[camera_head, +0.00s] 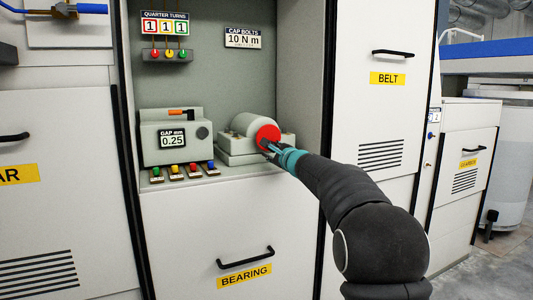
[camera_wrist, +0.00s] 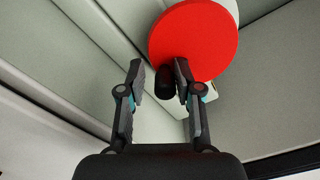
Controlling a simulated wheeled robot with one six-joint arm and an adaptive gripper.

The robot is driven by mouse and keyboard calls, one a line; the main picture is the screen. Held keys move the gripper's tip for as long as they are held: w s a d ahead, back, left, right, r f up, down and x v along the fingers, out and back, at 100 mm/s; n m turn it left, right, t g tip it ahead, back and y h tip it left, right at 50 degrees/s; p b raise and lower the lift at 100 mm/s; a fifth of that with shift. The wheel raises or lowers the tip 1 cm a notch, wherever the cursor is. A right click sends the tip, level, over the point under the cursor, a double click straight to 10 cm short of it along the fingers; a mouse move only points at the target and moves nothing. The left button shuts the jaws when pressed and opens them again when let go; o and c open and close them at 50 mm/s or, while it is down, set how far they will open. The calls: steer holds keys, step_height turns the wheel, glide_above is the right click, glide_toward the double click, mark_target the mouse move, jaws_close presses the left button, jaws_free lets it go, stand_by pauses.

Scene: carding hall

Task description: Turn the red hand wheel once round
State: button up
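The red hand wheel (camera_head: 267,134) is a flat red disc on the front of a grey rounded housing (camera_head: 243,124) in the open bay. In the wrist view the red wheel (camera_wrist: 200,38) fills the upper middle. A short dark knob (camera_wrist: 165,86) shows at the wheel's lower left edge. My gripper (camera_head: 266,147) reaches in from the right, at the wheel's lower part. In the wrist view my gripper (camera_wrist: 159,76) has its two fingers apart, with the knob between them. The knob is close to the right finger, with a gap to the left finger.
A gap gauge box (camera_head: 174,137) reading 0.25 stands left of the wheel, with several coloured switches (camera_head: 184,172) in front. A quarter-turns counter (camera_head: 165,25) shows 1 1 1 above three coloured lamps. The bearing drawer (camera_head: 245,268) is below, the belt door (camera_head: 388,78) right.

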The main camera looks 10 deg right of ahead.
steer(key=shift+o, duration=0.2)
steer(key=shift+d+r, duration=0.1)
steer(key=shift+d, duration=0.05)
steer(key=shift+b+v, duration=1)
steer(key=shift+v, duration=0.35)
steer(key=b+v, duration=0.2)
steer(key=v, duration=0.2)
steer(key=shift+s+r, duration=0.1)
steer(key=shift+s, duration=0.05)
steer(key=s+a+f+n+g, duration=0.2)
steer(key=s+a+n, duration=0.15)
steer(key=s, duration=0.35)
steer(key=s+a+f+n+g+y, duration=0.15)
steer(key=s+n, duration=0.25)
steer(key=s, duration=0.4)
steer(key=s+a+f+n+g+h, duration=0.1)
steer(key=s+a+f+n+g, duration=0.25)
steer(key=s, duration=0.35)
steer(key=s+d+f+n+g+h, duration=0.1)
steer(key=s+d+f+n+h, duration=0.1)
steer(key=s+f, duration=0.4)
steer(key=s+d+f+n+g+h+p, duration=0.1)
steer(key=s+d+f+n, duration=0.3)
steer(key=s, duration=0.9)
steer(key=s+d+f+n+g+h+p, duration=0.1)
steer(key=s+d+f+n+g+h, duration=0.1)
steer(key=s+f, duration=0.6)
steer(key=shift+s+d+n+g+h, duration=0.35)
steer(key=shift+s+n+h, duration=0.25)
steer(key=shift+n, duration=0.4)
